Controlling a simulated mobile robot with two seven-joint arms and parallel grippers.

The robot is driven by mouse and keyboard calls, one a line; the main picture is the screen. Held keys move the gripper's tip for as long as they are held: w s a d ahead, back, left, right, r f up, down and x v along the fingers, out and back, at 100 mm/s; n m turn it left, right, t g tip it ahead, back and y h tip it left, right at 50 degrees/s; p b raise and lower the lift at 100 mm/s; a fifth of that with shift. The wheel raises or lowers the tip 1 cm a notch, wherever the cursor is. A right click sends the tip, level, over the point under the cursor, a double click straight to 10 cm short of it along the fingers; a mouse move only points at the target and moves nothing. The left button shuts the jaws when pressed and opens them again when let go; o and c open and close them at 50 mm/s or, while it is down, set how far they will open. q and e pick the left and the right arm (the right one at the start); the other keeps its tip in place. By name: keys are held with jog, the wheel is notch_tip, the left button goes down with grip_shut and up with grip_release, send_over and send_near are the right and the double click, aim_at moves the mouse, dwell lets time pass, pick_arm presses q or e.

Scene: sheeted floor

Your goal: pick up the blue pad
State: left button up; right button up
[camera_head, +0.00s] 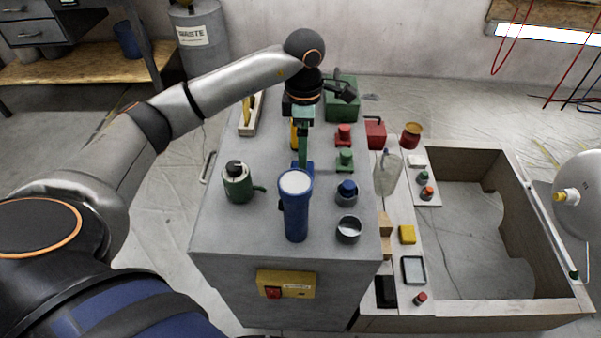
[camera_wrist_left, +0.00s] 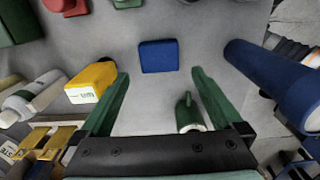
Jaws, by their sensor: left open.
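The blue pad (camera_wrist_left: 158,56) lies flat on the grey cabinet top, fully visible in the left wrist view. In the head view only part of the blue pad (camera_head: 309,167) shows, behind the blue flashlight and a green finger. My left gripper (camera_wrist_left: 158,76) is open, with its two green fingers spread wide. The pad appears beyond the fingertips, roughly centred between them, and nothing is held. In the head view my left gripper (camera_head: 303,163) hangs fingers-down over the cabinet; its height above the pad is hard to tell. My right gripper is not in view.
The blue flashlight (camera_head: 296,212) stands upright close in front of the pad. A yellow box (camera_wrist_left: 91,82) lies to one side. A green canister (camera_head: 238,183), a green knobbed piece (camera_head: 345,159) and a red one (camera_head: 344,135) stand nearby. A wooden frame (camera_head: 470,315) is at right.

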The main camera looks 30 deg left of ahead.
pick_arm(q)
notch_tip(320, 180, down, 8)
jog(key=shift+a+f, duration=0.1)
jog(key=shift+a, duration=0.05)
dwell(0.3)
jog(key=c, duration=1.1)
jog(key=shift+r, duration=0.35)
jog(key=r, duration=0.3)
jog(key=shift+s+a+r, duration=0.15)
jog(key=shift+s, duration=0.15)
jog(key=s+a+r, duration=0.1)
jog(key=s+r, duration=0.2)
jog(key=s, duration=0.1)
jog(key=s+a+r, duration=0.1)
jog(key=s+r, duration=0.2)
jog(key=s, duration=0.1)
jog(key=s+a+r, duration=0.1)
jog(key=s+r, duration=0.2)
jog(key=s, duration=0.2)
jog(key=shift+a, duration=0.15)
